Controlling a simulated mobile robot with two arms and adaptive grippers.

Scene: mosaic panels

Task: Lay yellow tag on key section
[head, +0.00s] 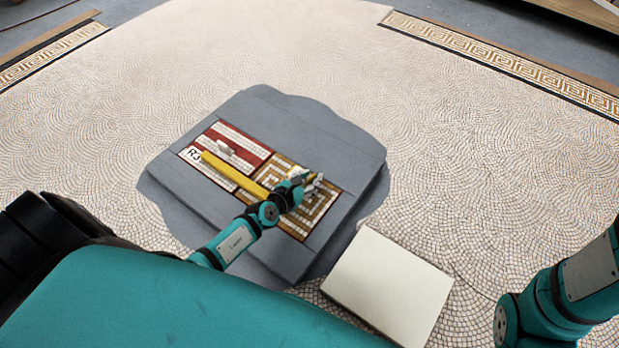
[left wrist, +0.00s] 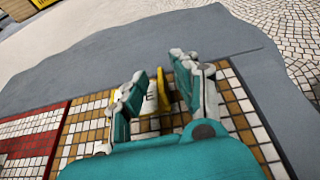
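The key section (head: 318,208), a gold and white Greek-key mosaic panel, lies at the right of the grey slab. It also fills the middle of the left wrist view (left wrist: 240,110). My left gripper (head: 310,182) is over it. In the left wrist view its two fingers (left wrist: 165,85) stand apart. Between them is the yellow tag (left wrist: 163,92), with a white face and a dark mark. Whether the tag rests on the panel I cannot tell. My right arm shows at the lower right; its gripper is out of view.
A long yellow bar (head: 232,172) lies diagonally across the panels. A red and white panel (head: 238,140) with a small white piece on it and an R3 label (head: 190,154) is at the left. A pale flat box (head: 390,285) sits at the slab's near right. Mosaic floor around is clear.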

